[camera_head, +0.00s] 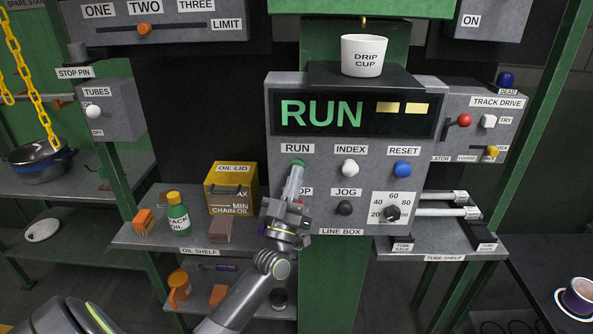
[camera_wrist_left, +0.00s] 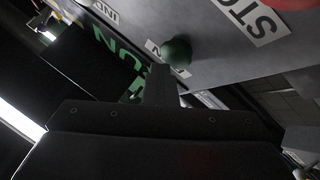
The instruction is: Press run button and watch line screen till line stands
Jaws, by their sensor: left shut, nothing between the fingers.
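The line box (camera_head: 258,120) stands at the centre of the head view, and its line screen (camera_head: 350,112) shows green "RUN" with two yellow blocks. My left gripper (camera_head: 296,172) is shut and empty, its fingertips at the green run button (camera_head: 298,163) under the RUN label. The fingers partly cover that button and the STOP label below it. In the left wrist view the green button (camera_wrist_left: 176,52) shows at the tip of my fingers (camera_wrist_left: 163,82); I cannot tell if they touch. My right gripper is not in view.
The white index button (camera_head: 350,168), blue reset button (camera_head: 402,169) and black jog button (camera_head: 345,208) sit to the right, with a dial (camera_head: 393,212). A drip cup (camera_head: 363,56) stands above the screen. The oil shelf (camera_head: 136,240) at left holds a bottle and a yellow box.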

